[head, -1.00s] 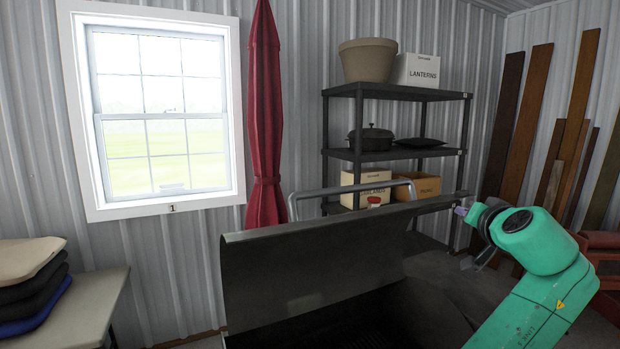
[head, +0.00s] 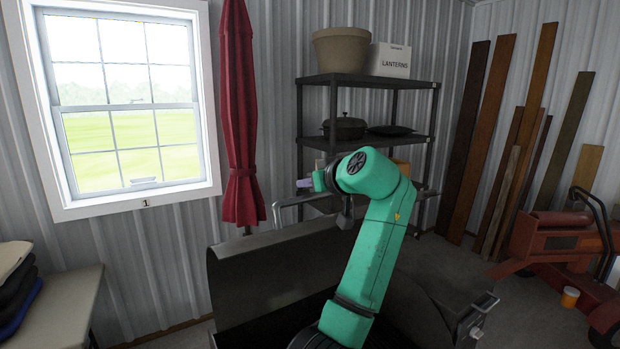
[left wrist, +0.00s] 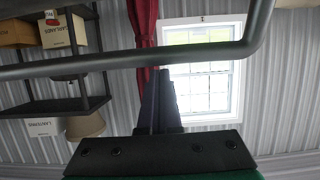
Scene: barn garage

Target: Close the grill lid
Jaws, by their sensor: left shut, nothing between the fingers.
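The dark grill lid (head: 270,275) stands raised in the head view, with the dark inside of the grill below it. A grey tube handle (head: 283,203) shows behind the lid's upper edge; it also crosses the left wrist view (left wrist: 110,65) and bends upward at the right. My left gripper (head: 305,184) is beyond the lid's top edge, near the handle, shut with nothing in it. Its dark fingers (left wrist: 158,90) end close to the bar in the left wrist view; I cannot tell whether they touch. My green left arm hides part of the lid. My right gripper is not in view.
A black shelf rack (head: 392,140) stands behind the grill, beside a red folded umbrella (head: 238,120). A table (head: 70,300) with stacked cushions is at the left. Planks (head: 510,130) and a red machine (head: 560,250) are at the right. Open floor shows between grill and machine.

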